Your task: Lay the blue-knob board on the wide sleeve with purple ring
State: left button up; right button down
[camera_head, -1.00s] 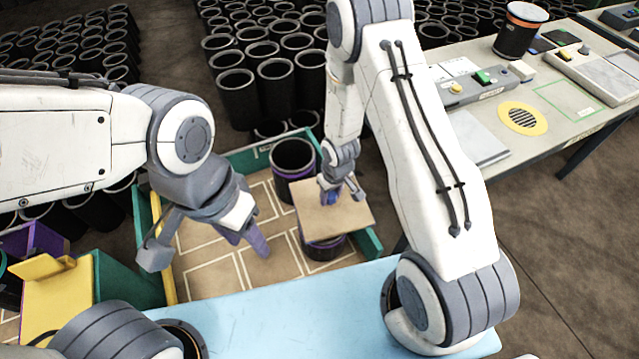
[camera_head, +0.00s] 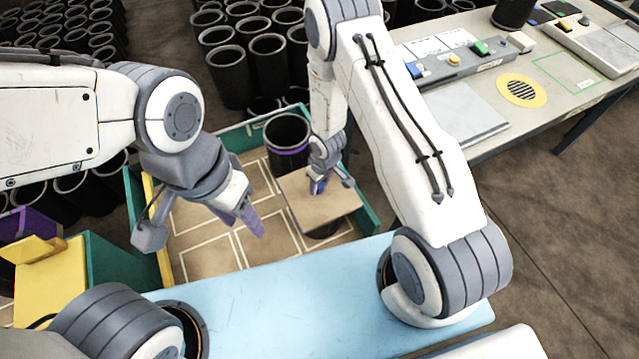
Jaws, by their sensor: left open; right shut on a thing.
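The tan board (camera_head: 328,212) with a blue knob (camera_head: 317,187) is at the right part of the green-walled crate. My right gripper (camera_head: 320,184) is shut on the blue knob from above. The board lies over a dark sleeve (camera_head: 322,231), mostly hidden beneath it; I cannot tell whether the two touch. Another wide black sleeve with a purple ring (camera_head: 288,140) stands upright and open just behind the board. My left gripper (camera_head: 240,217), with purple fingers, is open and empty over the crate floor, left of the board.
The crate (camera_head: 259,131) has a floor with white outlines, clear at left and middle. Several black sleeves (camera_head: 268,62) stand behind it. A workbench (camera_head: 560,105) with devices is at right. A yellow and green box (camera_head: 60,285) is at left.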

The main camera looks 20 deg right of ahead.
jog(key=shift+f, duration=0.4)
jog(key=shift+f+b, duration=0.6)
jog(key=shift+b, duration=0.1)
jog(key=shift+c, duration=1.7)
grip_release()
jog(key=r+p, duration=0.1)
jog(key=r, duration=0.2)
jog(key=r+p, duration=0.2)
jog(key=r, duration=0.2)
jog(key=s+r+p, duration=0.1)
jog(key=r, duration=0.2)
jog(key=shift+d+r, duration=0.25)
jog(key=shift+d, duration=0.05)
